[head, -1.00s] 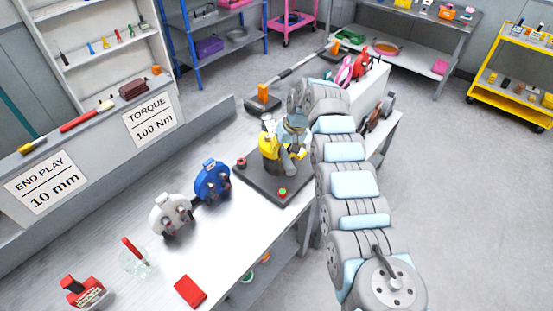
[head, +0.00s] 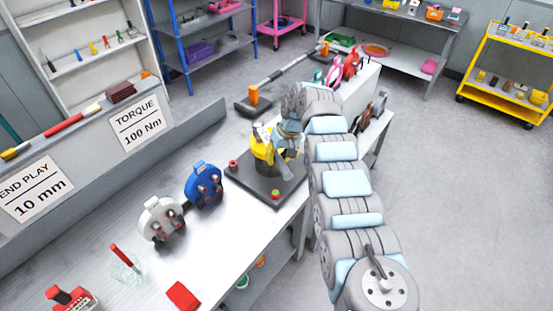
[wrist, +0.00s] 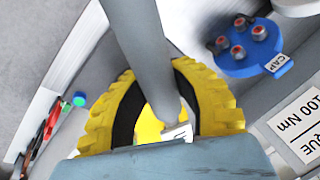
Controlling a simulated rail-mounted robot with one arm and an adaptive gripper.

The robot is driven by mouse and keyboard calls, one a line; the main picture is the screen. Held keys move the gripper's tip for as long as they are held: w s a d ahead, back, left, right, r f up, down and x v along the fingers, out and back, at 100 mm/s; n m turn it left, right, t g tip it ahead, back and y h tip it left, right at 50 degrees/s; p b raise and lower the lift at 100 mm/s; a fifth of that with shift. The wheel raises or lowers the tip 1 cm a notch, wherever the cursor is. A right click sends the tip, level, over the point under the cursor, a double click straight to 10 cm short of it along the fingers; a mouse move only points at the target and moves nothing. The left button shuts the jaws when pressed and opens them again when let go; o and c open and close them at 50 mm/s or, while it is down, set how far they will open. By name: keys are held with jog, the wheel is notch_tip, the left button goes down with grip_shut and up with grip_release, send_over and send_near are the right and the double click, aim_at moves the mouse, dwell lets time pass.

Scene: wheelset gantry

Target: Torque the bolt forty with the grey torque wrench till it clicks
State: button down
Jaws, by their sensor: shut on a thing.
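My gripper (head: 289,133) is over the dark base plate (head: 285,197), at the yellow piece (head: 261,148) standing on it. In the wrist view, a blue-grey gripper part fills the bottom edge. A grey rod, apparently the grey torque wrench (wrist: 148,55), runs from the top edge down to the middle. It lies in front of the ribbed yellow piece (wrist: 213,98) with its dark inner faces. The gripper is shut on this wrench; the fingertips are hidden. A small white tag shows at the rod's lower end. I cannot make out bolt forty or whether the wrench touches it.
A blue cap (head: 204,184) and a white cap (head: 161,218) with red bolts stand left on the bench (head: 228,238). A sign reading TORQUE 100 Nm (head: 138,124) is behind. Red and green buttons sit on the plate. A long bar assembly (head: 285,78) lies behind.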

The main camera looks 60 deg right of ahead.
jog(key=shift+d+t+p, duration=0.1)
jog(key=shift+t+p, duration=0.2)
jog(key=shift+p, duration=0.45)
dwell(0.6)
jog(key=shift+f+b, duration=0.65)
jog(key=shift+f, duration=0.7)
jog(key=shift+w, duration=0.1)
dwell(0.5)
jog(key=shift+w+a+m+h+p, duration=0.3)
jog(key=shift+w+a+m+p, duration=0.6)
jog(key=shift+p, duration=0.85)
